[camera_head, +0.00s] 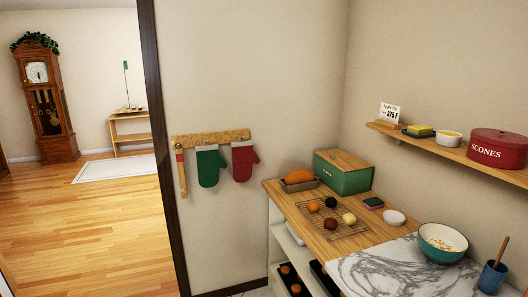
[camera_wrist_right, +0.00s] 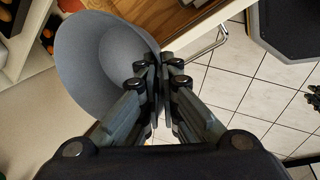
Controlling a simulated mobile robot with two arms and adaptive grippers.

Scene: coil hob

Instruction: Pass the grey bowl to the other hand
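The grey bowl (camera_wrist_right: 100,60) shows in the right wrist view, left of centre, tilted with its inside partly facing the camera. My right gripper (camera_wrist_right: 158,70) is closed on the bowl's rim at its right side, the fingers pinching the wall. The bowl is held in the air above the floor. The head view shows neither the grey bowl nor either gripper.
In the head view a wooden counter (camera_head: 290,204) holds a green bread box (camera_head: 343,179), a cooling rack, a small white bowl (camera_head: 395,217) and a teal bowl (camera_head: 442,243). A wall shelf (camera_head: 450,150) is above. Open floor (camera_head: 100,220) lies at the left.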

